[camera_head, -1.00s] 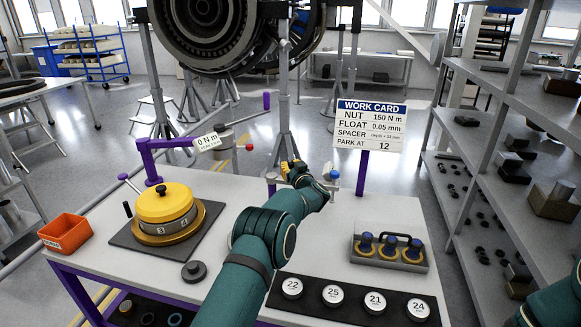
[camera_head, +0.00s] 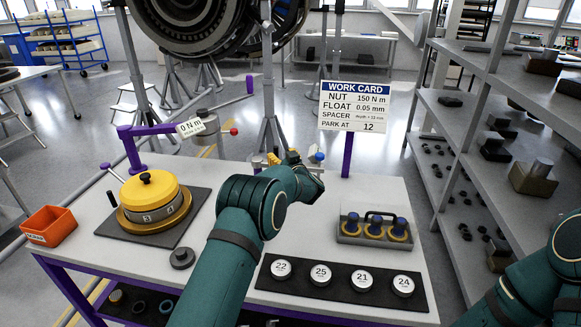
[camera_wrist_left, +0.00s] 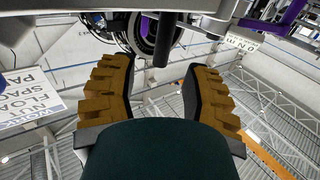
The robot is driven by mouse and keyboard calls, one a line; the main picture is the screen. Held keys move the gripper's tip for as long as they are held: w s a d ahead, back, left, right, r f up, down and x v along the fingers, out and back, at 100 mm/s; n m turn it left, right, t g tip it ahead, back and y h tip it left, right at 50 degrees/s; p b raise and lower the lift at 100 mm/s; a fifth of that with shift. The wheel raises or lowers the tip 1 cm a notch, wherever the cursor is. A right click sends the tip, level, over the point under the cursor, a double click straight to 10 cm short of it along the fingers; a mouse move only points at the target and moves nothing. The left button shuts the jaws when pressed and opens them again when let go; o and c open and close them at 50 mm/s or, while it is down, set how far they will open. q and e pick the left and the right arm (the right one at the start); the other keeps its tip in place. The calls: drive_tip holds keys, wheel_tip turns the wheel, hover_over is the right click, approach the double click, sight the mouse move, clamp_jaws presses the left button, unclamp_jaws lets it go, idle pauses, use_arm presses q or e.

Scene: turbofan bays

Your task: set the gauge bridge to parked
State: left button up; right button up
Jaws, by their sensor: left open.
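A small grey fixture with a blue knob (camera_head: 319,157) stands at the back edge of the work table, mostly hidden behind my left arm; I cannot tell for sure that it is the gauge bridge. My left gripper (camera_head: 274,158) is at this fixture, with its yellow fingers partly hidden by the wrist. In the left wrist view the gripper (camera_wrist_left: 158,85) is open. A dark round rod (camera_wrist_left: 161,52) hangs from a grey bar just beyond the gap between the fingers. The work card (camera_head: 352,108) reads PARK AT 12. My right gripper is out of view.
A yellow-topped drum (camera_head: 150,197) on a dark mat, an orange bin (camera_head: 50,227) and a purple arm with a 0 N m readout (camera_head: 190,127) are on the left. Numbered white discs (camera_head: 321,275) and a grey tray (camera_head: 347,238) are in front. Shelves (camera_head: 470,130) stand close on the right.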

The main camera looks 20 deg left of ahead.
use_arm(q)
drive_tip(key=v, duration=0.7)
drive_tip(key=shift+s+d+f, duration=0.1)
drive_tip(key=shift+s, duration=0.05)
